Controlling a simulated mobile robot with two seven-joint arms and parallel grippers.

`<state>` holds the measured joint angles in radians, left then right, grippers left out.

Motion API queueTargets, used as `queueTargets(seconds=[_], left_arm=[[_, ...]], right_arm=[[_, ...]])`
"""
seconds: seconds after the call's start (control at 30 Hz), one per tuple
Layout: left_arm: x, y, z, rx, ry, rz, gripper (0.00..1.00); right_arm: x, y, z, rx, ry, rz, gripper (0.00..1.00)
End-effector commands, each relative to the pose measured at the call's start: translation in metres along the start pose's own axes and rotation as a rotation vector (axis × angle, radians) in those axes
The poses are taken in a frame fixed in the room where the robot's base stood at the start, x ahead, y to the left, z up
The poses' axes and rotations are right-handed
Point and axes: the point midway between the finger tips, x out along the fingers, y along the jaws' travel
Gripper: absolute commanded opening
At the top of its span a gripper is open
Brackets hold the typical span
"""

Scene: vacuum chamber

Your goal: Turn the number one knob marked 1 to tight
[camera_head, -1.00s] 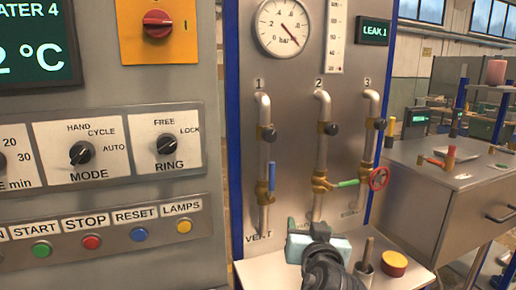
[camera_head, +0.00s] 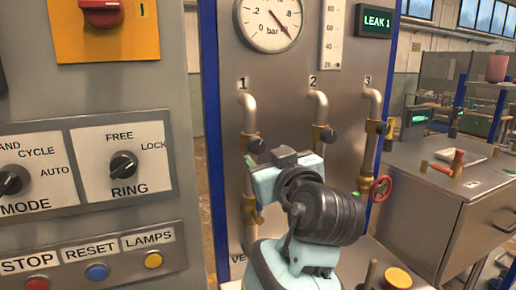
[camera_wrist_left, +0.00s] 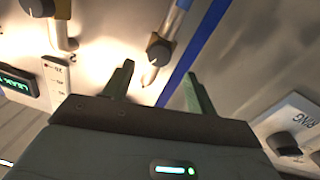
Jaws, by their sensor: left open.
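The knob marked 1 is a black round knob (camera_head: 255,145) on a brass collar on the left pipe, below the printed "1" (camera_head: 243,83). It also shows in the left wrist view (camera_wrist_left: 158,52), beyond the fingertips. My left gripper (camera_head: 262,160) is in front of pipe 1, just below the knob in the head view, and hides part of the pipe. In the left wrist view its two green fingers (camera_wrist_left: 157,80) are apart with nothing between them. I see no contact with the knob. My right gripper is not in view.
Pipe 2 has a similar black knob (camera_head: 328,135), and pipe 3 another (camera_head: 382,128). A red handwheel (camera_head: 381,188) stands right of my arm. The control cabinet with the RING switch (camera_head: 123,164) is at the left. A yellow-topped button (camera_head: 398,278) sits on the ledge.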

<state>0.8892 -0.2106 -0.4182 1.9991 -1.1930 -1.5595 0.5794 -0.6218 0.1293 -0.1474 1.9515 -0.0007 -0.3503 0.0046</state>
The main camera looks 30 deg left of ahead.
Motion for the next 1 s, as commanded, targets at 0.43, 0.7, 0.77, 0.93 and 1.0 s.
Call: queueTargets(seconds=[0.43, 0.7, 0.77, 0.93, 1.0], left_arm=[[0.056, -0.001, -0.002, 0.001, 0.001, -0.002, 0.57], [0.06, 0.0, 0.0, 0.0, 0.0, 0.0, 0.57], [0.06, 0.0, 0.0, 0.0, -0.001, 0.0, 0.57], [0.06, 0.0, 0.0, 0.0, -0.001, 0.0, 0.36], [0.06, 0.0, 0.0, 0.0, -0.001, 0.0, 0.27]], right_arm=[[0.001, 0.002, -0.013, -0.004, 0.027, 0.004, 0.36], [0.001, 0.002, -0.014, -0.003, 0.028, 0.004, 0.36], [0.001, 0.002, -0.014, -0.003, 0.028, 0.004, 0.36], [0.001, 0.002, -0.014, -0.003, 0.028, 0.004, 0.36], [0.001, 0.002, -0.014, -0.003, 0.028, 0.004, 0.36]])
